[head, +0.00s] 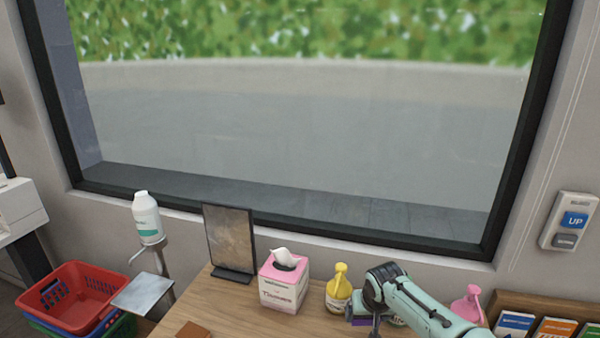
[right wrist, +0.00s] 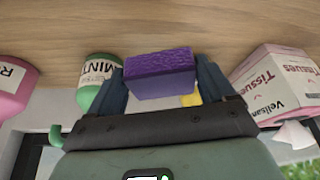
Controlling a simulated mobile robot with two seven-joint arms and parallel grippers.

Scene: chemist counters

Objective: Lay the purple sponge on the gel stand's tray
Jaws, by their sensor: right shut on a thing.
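The purple sponge (right wrist: 160,64) is clamped between the two blue fingers of my right gripper (right wrist: 161,80) in the right wrist view. In the head view a sliver of the sponge (head: 361,321) shows low beside my right gripper (head: 372,318), over the wooden counter. The gel stand (head: 160,262) stands to the left of the counter, with a white bottle (head: 147,218) on top. Its flat grey tray (head: 144,291) is bare. My left gripper is not in view.
A pink tissue box (head: 284,283) and a yellow bottle (head: 339,291) stand left of my right gripper. A dark framed panel (head: 230,240) stands further left. A pink bottle (head: 468,303) is on the right.

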